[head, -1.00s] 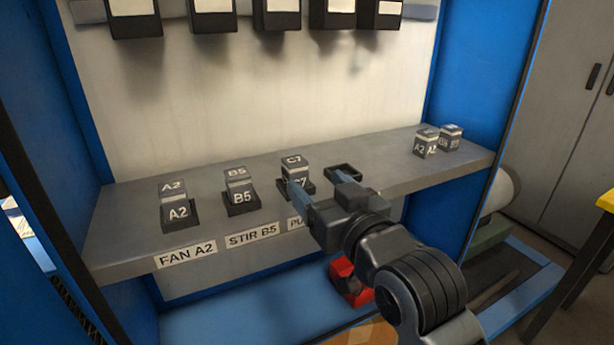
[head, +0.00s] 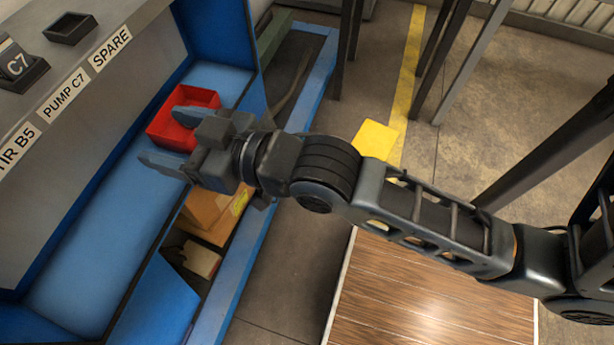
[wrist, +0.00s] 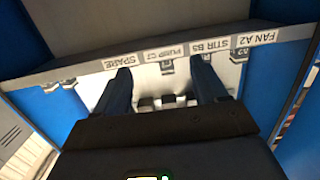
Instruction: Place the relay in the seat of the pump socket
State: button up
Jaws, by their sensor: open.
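A grey relay (head: 16,62) marked C7 stands in a dark socket (head: 32,78) on the shelf, cut off by the head view's left edge. That socket is behind the PUMP C7 label (head: 66,97). An empty dark socket (head: 72,28) sits behind the SPARE label (head: 110,47). My gripper (head: 160,126) is open and empty, in front of the shelf and to the right of the relay in the head view. In the wrist view, its two fingers (wrist: 160,72) are apart, with nothing held between them. Relays are too small to read there.
A red bin (head: 190,105) stands on the blue cabinet ledge (head: 90,240), seen behind my gripper. The grey shelf (head: 120,12) has a labelled front edge. Cardboard boxes (head: 212,215) lie below. Concrete floor (head: 400,185) and dark posts are to the right.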

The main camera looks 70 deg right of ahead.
jog(key=s+f+g, duration=0.2)
jog(key=s+f, duration=0.1)
jog(key=s, duration=2.2)
jog(key=shift+s, duration=0.15)
jog(key=shift+d+f, duration=0.1)
jog(key=shift+c, duration=0.3)
